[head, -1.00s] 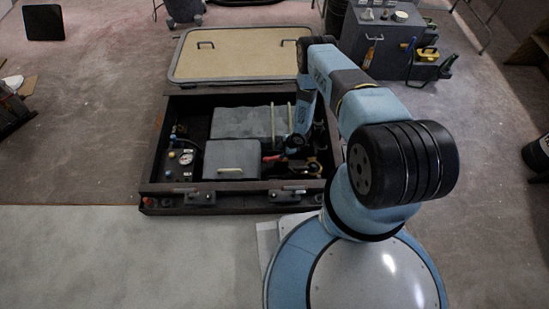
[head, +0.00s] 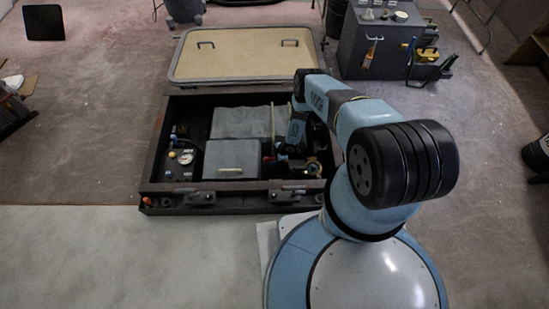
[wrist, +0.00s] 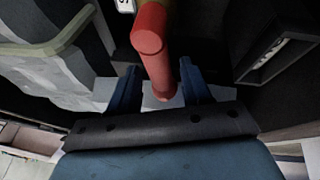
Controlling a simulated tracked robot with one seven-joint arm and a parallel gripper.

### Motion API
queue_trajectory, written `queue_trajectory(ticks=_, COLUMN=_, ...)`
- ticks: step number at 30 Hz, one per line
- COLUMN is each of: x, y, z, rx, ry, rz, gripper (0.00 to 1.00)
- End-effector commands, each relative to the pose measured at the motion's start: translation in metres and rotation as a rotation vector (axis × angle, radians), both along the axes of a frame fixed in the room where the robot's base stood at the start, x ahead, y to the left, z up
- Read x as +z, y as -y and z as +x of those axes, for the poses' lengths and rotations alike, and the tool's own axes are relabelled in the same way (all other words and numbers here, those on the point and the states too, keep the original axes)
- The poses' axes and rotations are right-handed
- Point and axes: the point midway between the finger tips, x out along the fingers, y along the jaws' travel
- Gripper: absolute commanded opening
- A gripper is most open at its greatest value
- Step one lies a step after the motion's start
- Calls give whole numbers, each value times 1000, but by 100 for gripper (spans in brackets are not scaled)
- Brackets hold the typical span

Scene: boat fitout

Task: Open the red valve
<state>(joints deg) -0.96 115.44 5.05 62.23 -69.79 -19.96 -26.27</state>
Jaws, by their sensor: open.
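The red valve shows in the wrist view as a thick red handle (wrist: 152,45) with a rounded bend at its top. It runs down between the two blue fingers of my gripper (wrist: 160,78). The fingers are open, one on each side of the handle, and I see gaps beside it. In the head view my gripper (head: 284,152) is low inside the dark open-topped box, and only a small bit of red shows beside it. The valve's body is mostly hidden there by my arm.
The dark box (head: 150,165) has raised walls around the work area. Inside are a grey lidded box (head: 231,152), a larger grey block (head: 240,122) and a gauge panel (head: 180,165). A tan hatch cover (head: 245,60) lies behind.

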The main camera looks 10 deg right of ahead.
Motion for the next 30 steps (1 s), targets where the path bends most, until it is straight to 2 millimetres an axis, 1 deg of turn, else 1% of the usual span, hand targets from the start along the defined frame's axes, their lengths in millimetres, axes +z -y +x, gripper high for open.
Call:
queue_trajectory(ticks=4, x=0, y=0, z=0, rx=0, ry=0, rz=0, gripper=47)
queue_trajectory(ticks=19, x=0, y=0, z=0, rx=0, ry=0, rz=0, gripper=0)
queue_trajectory(ticks=30, x=0, y=0, z=0, rx=0, ry=0, rz=0, gripper=0)
